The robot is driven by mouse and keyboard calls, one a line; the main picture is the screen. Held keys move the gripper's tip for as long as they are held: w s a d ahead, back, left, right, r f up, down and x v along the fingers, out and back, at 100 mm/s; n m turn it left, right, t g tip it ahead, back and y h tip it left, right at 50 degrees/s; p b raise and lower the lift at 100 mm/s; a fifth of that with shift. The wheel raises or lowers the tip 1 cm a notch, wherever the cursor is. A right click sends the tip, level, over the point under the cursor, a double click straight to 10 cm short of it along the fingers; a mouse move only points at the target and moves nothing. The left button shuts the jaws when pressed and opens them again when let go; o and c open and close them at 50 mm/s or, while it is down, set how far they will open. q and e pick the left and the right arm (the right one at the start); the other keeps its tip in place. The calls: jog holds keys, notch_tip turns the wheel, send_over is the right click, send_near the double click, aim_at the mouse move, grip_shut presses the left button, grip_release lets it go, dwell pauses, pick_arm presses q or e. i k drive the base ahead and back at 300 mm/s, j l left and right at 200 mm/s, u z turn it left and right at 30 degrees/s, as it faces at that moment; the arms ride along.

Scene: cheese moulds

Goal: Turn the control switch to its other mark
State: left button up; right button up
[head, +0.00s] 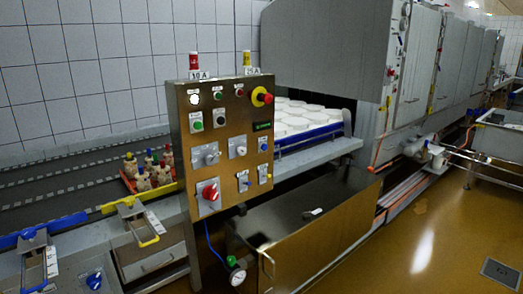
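A metal control panel (225,105) stands upright at the middle of the head view and carries several switches. A large red rotary switch (210,192) is at its lower left. Two grey rotary knobs, a left one (211,155) and a right one (238,149), sit above it. Small blue switches are at the right side, at the upper right (263,144), lower middle (243,182) and lower right (263,175). The labels are too small to read, so I cannot tell which is the control switch or its mark. Neither gripper is in view.
A red mushroom button (263,97) with a yellow surround juts from the panel's upper right. Red (194,62) and yellow (247,60) pieces stand on its top. A crate of bottles (148,187) is left, white moulds (300,118) behind. Open floor (430,235) lies right.

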aim_at(241, 150)
jog(key=i+l+u, duration=0.1)
jog(key=l, duration=0.4)
jog(key=i+l, duration=0.15)
jog(key=l, duration=0.35)
jog(key=i+l+u, duration=0.15)
jog(key=l, duration=0.35)
jog(key=i+l+u, duration=0.1)
jog(key=l, duration=0.45)
